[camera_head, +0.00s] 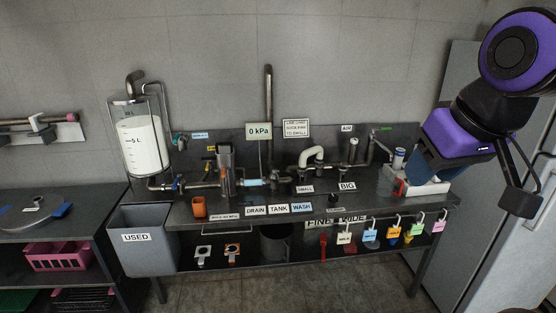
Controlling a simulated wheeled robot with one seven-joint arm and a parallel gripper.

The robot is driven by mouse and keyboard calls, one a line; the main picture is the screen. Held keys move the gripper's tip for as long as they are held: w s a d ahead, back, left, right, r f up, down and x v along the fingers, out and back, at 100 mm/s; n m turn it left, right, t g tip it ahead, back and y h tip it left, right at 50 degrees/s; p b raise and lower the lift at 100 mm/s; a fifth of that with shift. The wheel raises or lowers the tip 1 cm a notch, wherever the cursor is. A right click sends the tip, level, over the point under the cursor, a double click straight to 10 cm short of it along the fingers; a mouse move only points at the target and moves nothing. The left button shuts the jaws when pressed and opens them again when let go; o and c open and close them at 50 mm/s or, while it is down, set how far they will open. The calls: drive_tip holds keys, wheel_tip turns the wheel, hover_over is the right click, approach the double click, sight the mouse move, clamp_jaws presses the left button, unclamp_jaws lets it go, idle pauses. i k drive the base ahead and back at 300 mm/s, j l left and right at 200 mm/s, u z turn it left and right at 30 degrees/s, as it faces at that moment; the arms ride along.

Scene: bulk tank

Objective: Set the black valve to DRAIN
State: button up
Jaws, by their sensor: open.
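The DRAIN, TANK and WASH labels (279,209) stand in a row on the front edge of the dark bench. Dark fittings sit on the pipework behind them, but I cannot single out the black valve or read its handle's setting at this size. My gripper (428,172) hangs at the right end of the bench, open, with dark blue fingers under a purple body. It is far to the right of the labels and appears in front of a white and red tray (425,189). I see nothing held in it.
A clear tank (142,142) of white liquid stands at the left, above a grey USED bin (143,238). An orange cup (199,207) is near the front edge. A tall pipe (268,105) rises at the middle.

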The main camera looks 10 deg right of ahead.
sight(289, 174)
drive_tip(key=i+z, duration=0.1)
drive_tip(key=i, duration=0.8)
drive_tip(key=i+j+z, duration=0.1)
drive_tip(key=i, duration=0.8)
drive_tip(key=k+j+z, duration=0.1)
drive_tip(key=z, duration=0.45)
